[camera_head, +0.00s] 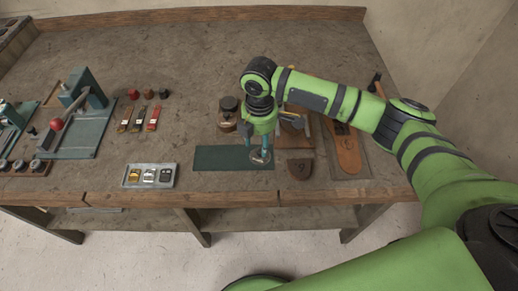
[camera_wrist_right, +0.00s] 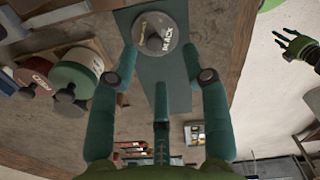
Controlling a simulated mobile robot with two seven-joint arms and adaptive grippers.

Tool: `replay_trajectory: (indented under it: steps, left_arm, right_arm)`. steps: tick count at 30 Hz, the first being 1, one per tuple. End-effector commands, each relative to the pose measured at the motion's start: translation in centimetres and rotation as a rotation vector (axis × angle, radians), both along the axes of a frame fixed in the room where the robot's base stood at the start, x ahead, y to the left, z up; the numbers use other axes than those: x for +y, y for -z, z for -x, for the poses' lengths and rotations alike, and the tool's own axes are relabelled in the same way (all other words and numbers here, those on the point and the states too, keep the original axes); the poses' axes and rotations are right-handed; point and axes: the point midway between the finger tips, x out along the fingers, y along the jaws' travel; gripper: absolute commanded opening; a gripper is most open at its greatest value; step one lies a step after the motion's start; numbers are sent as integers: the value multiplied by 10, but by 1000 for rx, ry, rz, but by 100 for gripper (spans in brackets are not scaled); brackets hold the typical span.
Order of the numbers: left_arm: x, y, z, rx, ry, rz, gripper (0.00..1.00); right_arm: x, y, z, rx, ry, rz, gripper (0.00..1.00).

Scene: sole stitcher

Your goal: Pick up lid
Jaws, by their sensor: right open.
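The lid (camera_wrist_right: 160,35) is a round grey disc with a centre knob and dark lettering, seen in the right wrist view on a green mat (camera_wrist_right: 185,95). In the head view the lid (camera_head: 261,160) is mostly hidden under my right gripper at the right end of the mat (camera_head: 218,158). My right gripper (camera_head: 260,150) points down over it, open, with teal fingers apart. In the wrist view the right gripper (camera_wrist_right: 165,72) has fingers on either side of the lid; contact cannot be told. My left gripper (camera_wrist_right: 300,42) shows in the wrist view, off the bench, its dark fingers spread.
Round tins with red (camera_wrist_right: 38,76) and green (camera_wrist_right: 72,82) tops stand beside the mat. A tray of small metal parts (camera_head: 149,176) lies left of the mat. A brown sole piece (camera_head: 299,170) and a tan sole (camera_head: 346,150) lie right. The bench's front edge is close.

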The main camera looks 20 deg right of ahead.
Motion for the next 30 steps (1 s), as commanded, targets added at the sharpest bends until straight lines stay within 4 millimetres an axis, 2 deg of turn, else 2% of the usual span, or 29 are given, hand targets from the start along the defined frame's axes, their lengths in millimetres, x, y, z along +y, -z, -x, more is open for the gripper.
replay_trajectory:
  steps: [1,3,6,8,15,18,21,23,30]
  left_arm:
    - [1,-5,21,34,0,-3,45]
    - [2,-10,41,66,1,-6,45]
    - [3,-15,53,82,1,-7,45]
    - [2,-16,48,75,2,-6,45]
    - [-1,-19,1,-1,3,2,45]
    - [-1,-19,-2,-4,3,3,45]
    - [-1,-18,4,5,3,1,45]
    - [-1,-18,9,14,3,1,45]
    - [0,-17,25,39,3,-2,45]
  right_arm:
    - [-1,4,0,2,2,2,48]
    - [-3,13,0,3,2,2,48]
    - [-4,30,-1,1,1,2,48]
    - [-3,38,-1,0,0,1,48]
    - [-4,48,-1,-3,-1,1,48]
    - [-4,48,-1,-3,-1,1,48]
    - [-4,48,-2,-3,0,1,17]
    - [-4,48,-2,-3,0,1,5]
    - [-4,48,-2,-3,0,1,5]
